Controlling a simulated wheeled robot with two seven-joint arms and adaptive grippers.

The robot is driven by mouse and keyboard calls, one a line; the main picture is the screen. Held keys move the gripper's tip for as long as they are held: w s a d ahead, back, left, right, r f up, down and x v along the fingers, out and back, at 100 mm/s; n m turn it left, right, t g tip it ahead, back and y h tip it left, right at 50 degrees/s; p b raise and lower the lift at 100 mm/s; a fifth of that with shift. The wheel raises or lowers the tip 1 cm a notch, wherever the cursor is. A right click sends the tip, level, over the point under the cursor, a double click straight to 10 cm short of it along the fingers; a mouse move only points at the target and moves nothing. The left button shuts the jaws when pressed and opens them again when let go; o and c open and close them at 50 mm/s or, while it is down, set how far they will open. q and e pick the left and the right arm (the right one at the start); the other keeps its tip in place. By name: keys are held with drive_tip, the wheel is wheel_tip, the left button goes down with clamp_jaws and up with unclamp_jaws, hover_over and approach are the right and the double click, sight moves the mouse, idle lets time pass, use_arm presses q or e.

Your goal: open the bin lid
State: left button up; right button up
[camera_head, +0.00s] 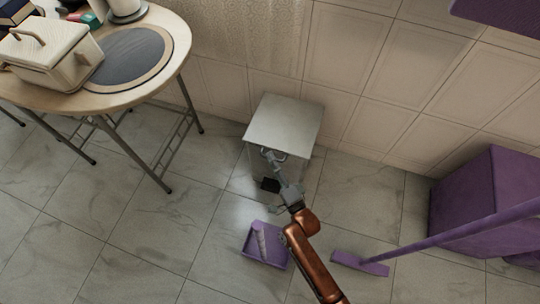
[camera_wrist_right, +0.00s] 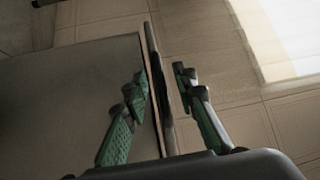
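The bin is a pale grey box with a flat square lid (camera_head: 284,122), standing on the floor against the wall. The lid looks closed. A black pedal-like piece (camera_head: 270,185) shows at the foot of the bin's front. My right gripper (camera_head: 272,154) is at the lid's front edge. In the right wrist view the lid (camera_wrist_right: 75,95) fills the left side, and my right gripper's green-padded fingers (camera_wrist_right: 162,82) are apart, with the lid's dark edge running between them. Whether either finger touches the edge cannot be told. My left gripper is not in view.
A round-ended table (camera_head: 170,20) with a cream box (camera_head: 50,58) stands at the upper left. A purple dustpan (camera_head: 265,245) and a purple broom (camera_head: 360,263) lie near my right arm. A large purple box (camera_head: 490,200) is at the right. Tiled floor is clear at lower left.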

drive_tip(key=shift+w+a, duration=0.35)
drive_tip(key=shift+w, duration=0.25)
drive_tip(key=shift+r, duration=0.1)
clamp_jaws()
idle(0.3)
